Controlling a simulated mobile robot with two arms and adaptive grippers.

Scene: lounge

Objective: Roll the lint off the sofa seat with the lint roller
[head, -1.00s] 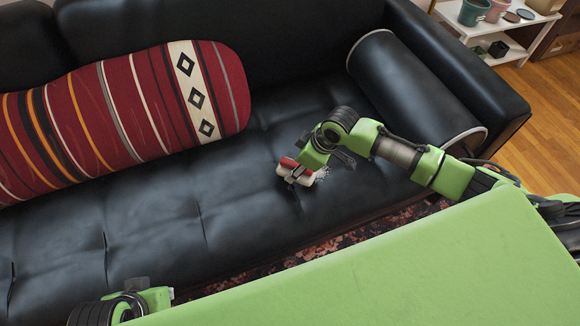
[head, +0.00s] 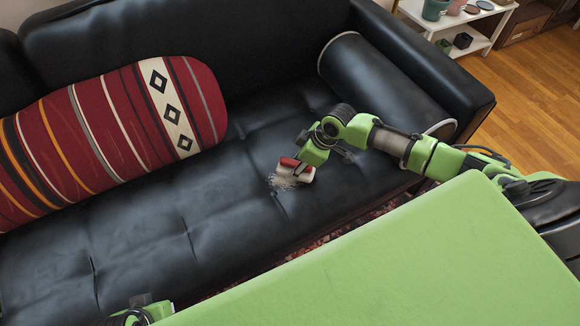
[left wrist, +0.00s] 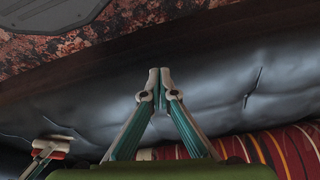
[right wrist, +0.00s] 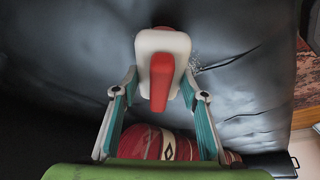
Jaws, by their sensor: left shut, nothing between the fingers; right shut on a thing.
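The lint roller (head: 306,173) has a pale head and a red handle. My right gripper (head: 298,165) is shut on it, low over the black sofa seat (head: 180,215). In the right wrist view the pale head (right wrist: 162,42) and red handle (right wrist: 161,80) show between the fingers. A patch of whitish lint (head: 281,183) lies on the seat just left of the roller; part also shows beside the roller in the right wrist view (right wrist: 197,63). I cannot tell if the roller touches the seat. My left gripper (left wrist: 160,72) is shut and empty near the sofa's front.
A striped red bolster (head: 110,135) lies on the seat's left part, a black bolster (head: 385,85) at the right armrest. A white shelf (head: 470,40) with pots stands beyond that armrest. A patterned rug (left wrist: 100,40) lies before the sofa.

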